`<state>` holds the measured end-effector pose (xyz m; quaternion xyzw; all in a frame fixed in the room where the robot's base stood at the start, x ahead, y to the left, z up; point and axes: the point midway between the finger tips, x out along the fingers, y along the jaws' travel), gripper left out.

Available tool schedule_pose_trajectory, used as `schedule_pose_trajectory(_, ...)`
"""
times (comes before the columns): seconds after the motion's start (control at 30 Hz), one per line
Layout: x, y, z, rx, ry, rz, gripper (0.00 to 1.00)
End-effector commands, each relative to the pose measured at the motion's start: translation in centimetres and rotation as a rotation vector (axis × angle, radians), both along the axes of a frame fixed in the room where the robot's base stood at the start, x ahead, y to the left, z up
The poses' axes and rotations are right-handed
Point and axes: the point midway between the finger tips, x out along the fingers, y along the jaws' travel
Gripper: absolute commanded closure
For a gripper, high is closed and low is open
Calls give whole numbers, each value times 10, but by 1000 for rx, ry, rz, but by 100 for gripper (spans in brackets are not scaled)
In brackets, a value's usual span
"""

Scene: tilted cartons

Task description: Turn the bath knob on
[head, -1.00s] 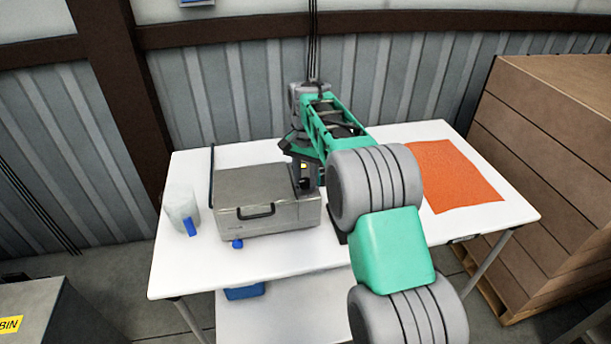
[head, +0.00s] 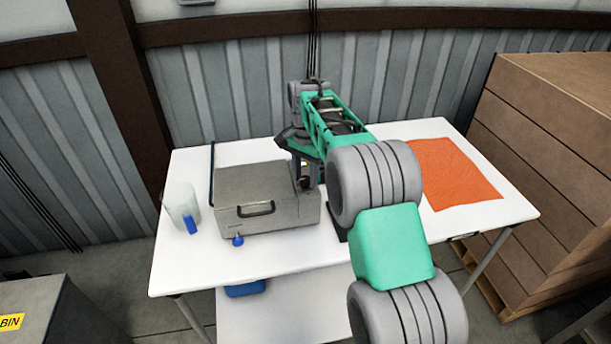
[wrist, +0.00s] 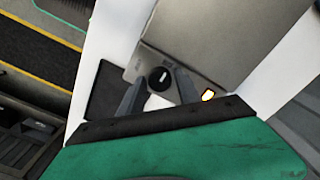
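The bath is a grey metal box (head: 255,185) with a dark front handle and a blue tap (head: 238,240), on the white table. Its round black knob (wrist: 159,77) with a pale mark shows in the wrist view on a grey panel beside the box. My gripper (wrist: 160,76) is open, with one dark finger on each side of the knob. I see a small gap at each side; contact depth is unclear.
A clear jug with a blue handle (head: 184,208) stands left of the bath. An orange cloth (head: 455,175) lies on the right of the table (head: 200,272). Stacked cartons (head: 545,160) stand at the right. A corrugated wall is behind.

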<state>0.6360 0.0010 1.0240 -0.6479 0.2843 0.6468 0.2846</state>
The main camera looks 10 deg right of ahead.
Motion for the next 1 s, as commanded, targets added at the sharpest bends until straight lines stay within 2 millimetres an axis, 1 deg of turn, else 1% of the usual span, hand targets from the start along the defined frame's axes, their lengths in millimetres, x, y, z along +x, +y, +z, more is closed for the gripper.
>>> schedule_pose_trajectory(0.27,0,0,2,0,0,1,59)
schedule_pose_trajectory(0.37,1,0,14,1,-4,1,59)
schedule_pose_trajectory(0.6,1,0,62,0,-3,1,59)
schedule_pose_trajectory(0.7,0,0,74,0,0,1,59)
schedule_pose_trajectory(0.8,0,0,78,0,0,1,59)
schedule_pose_trajectory(1.0,0,0,78,0,0,1,59)
